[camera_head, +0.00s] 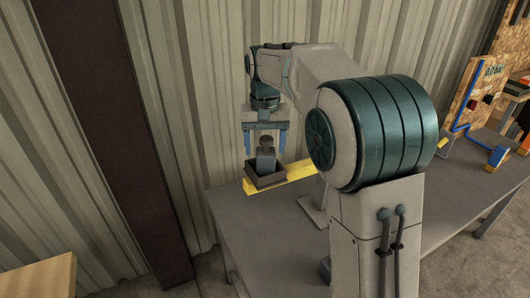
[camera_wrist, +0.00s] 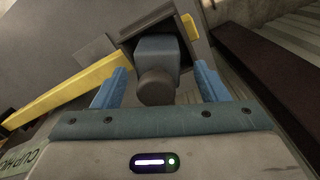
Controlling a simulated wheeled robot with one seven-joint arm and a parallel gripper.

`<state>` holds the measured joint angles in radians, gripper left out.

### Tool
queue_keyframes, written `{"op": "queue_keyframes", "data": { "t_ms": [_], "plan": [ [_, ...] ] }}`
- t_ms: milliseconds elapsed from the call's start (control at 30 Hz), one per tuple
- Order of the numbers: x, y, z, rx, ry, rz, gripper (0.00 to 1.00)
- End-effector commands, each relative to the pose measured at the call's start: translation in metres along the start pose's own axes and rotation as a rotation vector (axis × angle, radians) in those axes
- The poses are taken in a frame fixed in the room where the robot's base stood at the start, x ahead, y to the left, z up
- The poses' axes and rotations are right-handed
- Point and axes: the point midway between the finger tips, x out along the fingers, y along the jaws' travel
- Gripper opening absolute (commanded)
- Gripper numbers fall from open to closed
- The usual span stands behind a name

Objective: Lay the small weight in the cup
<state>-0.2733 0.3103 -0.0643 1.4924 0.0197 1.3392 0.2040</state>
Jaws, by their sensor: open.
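The small weight (camera_head: 265,160) is a blue-grey block with a dark knob on top. It stands roughly upright inside the cup (camera_head: 267,182), a dark, square, open-topped box on the grey table. In the wrist view the weight (camera_wrist: 157,50) sits within the cup's rim (camera_wrist: 192,20), knob towards me; the cup's floor is mostly hidden. My gripper (camera_head: 266,143) is open, pointing down over the cup. In the wrist view its blue fingers (camera_wrist: 160,75) lie either side of the weight, with visible gaps.
A yellow bar (camera_head: 298,171) lies on the table (camera_head: 285,222) beside the cup. A corrugated wall (camera_head: 215,80) rises close behind. A wooden board (camera_head: 480,92) and a blue object (camera_head: 497,157) are at the far right. The table left of the cup is clear.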

Motion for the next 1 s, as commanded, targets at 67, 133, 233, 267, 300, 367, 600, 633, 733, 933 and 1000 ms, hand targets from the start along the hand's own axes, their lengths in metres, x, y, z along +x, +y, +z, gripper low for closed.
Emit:
{"op": "queue_keyframes", "data": {
  "t_ms": [67, 133, 233, 267, 300, 367, 600, 633, 733, 933, 1000],
  "plan": [
    [-0.019, 0.000, -0.001, 0.000, 0.006, -0.001, 0.67],
    [-0.036, 0.000, -0.001, 0.000, 0.006, -0.001, 0.67],
    [-0.056, 0.000, -0.001, 0.000, 0.005, -0.001, 0.67],
    [-0.061, 0.000, -0.001, 0.000, 0.004, -0.001, 0.67],
    [-0.068, 0.000, -0.001, 0.000, 0.004, -0.001, 0.67],
    [-0.075, 0.000, -0.001, 0.000, 0.003, 0.000, 0.67],
    [-0.091, 0.000, 0.000, 0.000, 0.001, 0.000, 0.67],
    [-0.092, 0.000, 0.000, 0.000, 0.001, 0.000, 0.67],
    [-0.092, 0.002, 0.002, 0.001, 0.003, -0.001, 0.67],
    [-0.091, 0.020, 0.026, 0.005, 0.035, -0.011, 0.67],
    [-0.089, 0.030, 0.041, 0.005, 0.053, -0.015, 0.67]
  ]
}}
